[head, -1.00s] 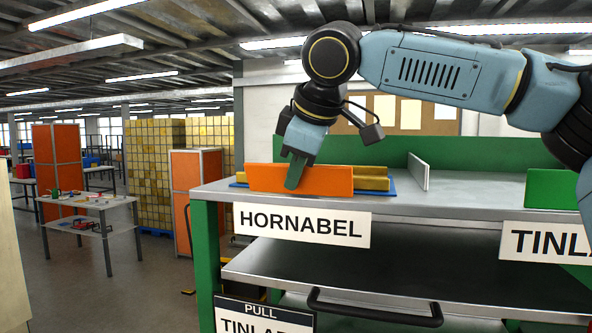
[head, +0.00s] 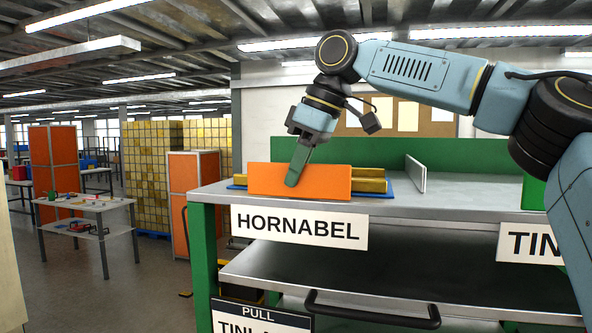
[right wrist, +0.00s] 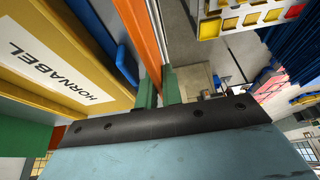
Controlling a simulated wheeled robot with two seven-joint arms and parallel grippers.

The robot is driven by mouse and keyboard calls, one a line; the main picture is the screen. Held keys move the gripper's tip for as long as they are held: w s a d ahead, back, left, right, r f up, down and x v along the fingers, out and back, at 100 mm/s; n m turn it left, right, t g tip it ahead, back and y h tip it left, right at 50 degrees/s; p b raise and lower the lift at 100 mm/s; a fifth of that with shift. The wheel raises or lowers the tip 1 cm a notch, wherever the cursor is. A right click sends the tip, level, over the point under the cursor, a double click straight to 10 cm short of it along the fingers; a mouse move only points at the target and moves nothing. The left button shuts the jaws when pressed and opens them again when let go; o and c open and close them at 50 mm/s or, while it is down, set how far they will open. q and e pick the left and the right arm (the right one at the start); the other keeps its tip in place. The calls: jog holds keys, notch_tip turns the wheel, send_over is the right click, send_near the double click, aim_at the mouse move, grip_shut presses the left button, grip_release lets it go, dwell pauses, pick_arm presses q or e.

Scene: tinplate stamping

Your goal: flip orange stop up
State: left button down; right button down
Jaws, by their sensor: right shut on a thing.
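The orange stop (head: 328,182) is a flat plate standing on its long edge at the front left of the grey shelf top. My right gripper (head: 294,172) comes down on it from above, one green finger in front of its face. In the right wrist view the orange stop (right wrist: 146,38) runs between the two green fingers of my right gripper (right wrist: 158,84), which is shut on it. The stop's back is hidden in the head view. My left gripper is not in view.
A gold pack (head: 370,183) lies on a blue base (head: 388,194) right behind the stop. A thin pale divider (head: 415,174) stands to its right, with bare shelf beyond. A HORNABEL sign (head: 299,227) hangs below. A small table (head: 84,202) stands at left.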

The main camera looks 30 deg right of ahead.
jog(key=c, duration=1.6)
grip_release()
jog(key=shift+o, duration=0.2)
jog(key=v, duration=1.3)
jog(key=shift+r, duration=0.15)
jog(key=shift+d, duration=0.1)
